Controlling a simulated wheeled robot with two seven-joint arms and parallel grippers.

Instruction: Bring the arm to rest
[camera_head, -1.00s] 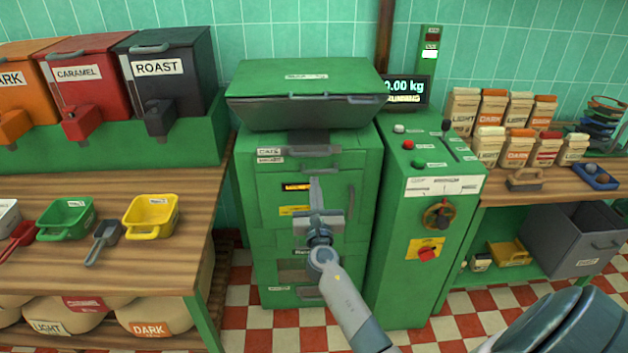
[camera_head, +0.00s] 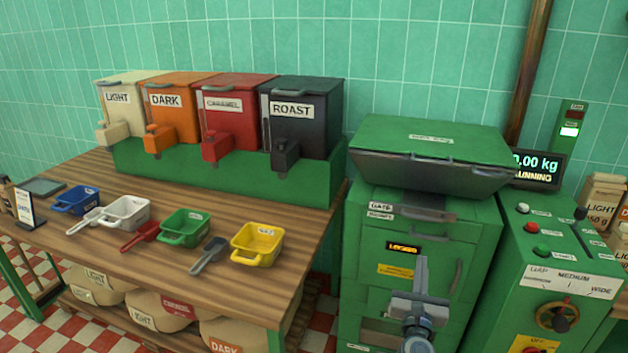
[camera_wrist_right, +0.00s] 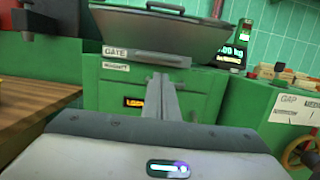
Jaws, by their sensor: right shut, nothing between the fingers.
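My right gripper (camera_head: 421,275) is in front of the green machine (camera_head: 476,226), with its fingers together and nothing between them. In the right wrist view the closed fingers (camera_wrist_right: 160,88) point at the machine's front, below its "GATE" label (camera_wrist_right: 115,51). I cannot tell from the views whether the fingertips touch the machine. My left gripper is not in view.
A wooden table (camera_head: 95,236) at the left holds several scoops and cups, including a yellow cup (camera_head: 257,244). Labelled dispensers (camera_head: 300,120) stand at its back. A green control cabinet (camera_head: 545,270) with a display (camera_head: 536,166) stands close to the right of the machine.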

